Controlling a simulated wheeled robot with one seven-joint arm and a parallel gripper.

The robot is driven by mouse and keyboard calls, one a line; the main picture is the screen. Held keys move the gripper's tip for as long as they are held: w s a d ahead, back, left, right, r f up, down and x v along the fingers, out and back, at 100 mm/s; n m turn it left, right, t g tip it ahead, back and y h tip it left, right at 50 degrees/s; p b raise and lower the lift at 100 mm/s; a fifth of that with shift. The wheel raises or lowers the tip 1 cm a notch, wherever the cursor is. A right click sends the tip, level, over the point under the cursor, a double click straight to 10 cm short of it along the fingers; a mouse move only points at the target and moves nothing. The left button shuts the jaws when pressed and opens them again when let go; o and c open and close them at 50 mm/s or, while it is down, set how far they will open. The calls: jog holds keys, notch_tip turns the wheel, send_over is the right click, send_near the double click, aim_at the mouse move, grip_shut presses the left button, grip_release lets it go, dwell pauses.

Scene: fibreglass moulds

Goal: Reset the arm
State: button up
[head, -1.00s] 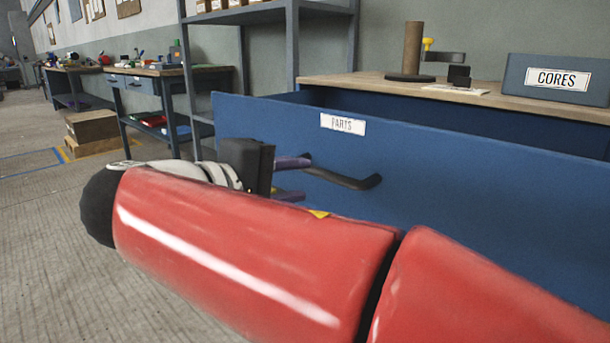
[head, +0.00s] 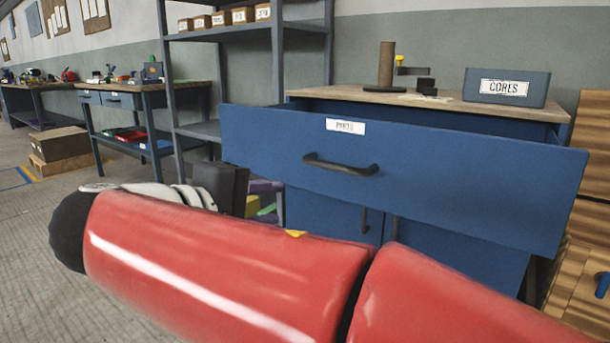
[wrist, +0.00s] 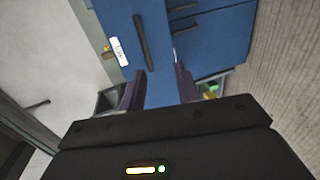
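My red padded arm crosses the front of the head view. The black body of my gripper shows beyond it, with part of the purple fingers (head: 266,187) in view. In the wrist view the two purple fingers (wrist: 158,88) stand wide apart with nothing between them, so my gripper is open. The blue drawer labelled PARTS (head: 440,170) is pulled out of its cabinet. Its dark bar handle (head: 341,165) is free and apart from my fingers; it also shows in the wrist view (wrist: 141,42), ahead of the fingertips.
The cabinet's wooden top (head: 350,93) holds a CORES box (head: 506,88) and a brown cylinder on a dark base (head: 386,66). A shelf rack (head: 168,110) and workbenches (head: 140,92) stand to the left. Wooden crates (head: 585,235) are at the right. The left floor is open.

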jog(key=s+d+f+m+g+y+p, duration=0.1)
jog(key=d+f+g+p, duration=0.15)
jog(key=d, duration=0.55)
jog(key=s+d+f+m+g+y+p, duration=0.2)
jog(key=d+f+g, duration=0.15)
jog(key=d, duration=0.45)
jog(key=s+d+f+m+y+p, duration=0.5)
jog(key=s+f+m+y, duration=0.1)
jog(key=s, duration=0.3)
jog(key=shift+s+f+m+p, duration=0.3)
jog(key=shift+f+m, duration=0.45)
jog(key=shift+m, duration=0.05)
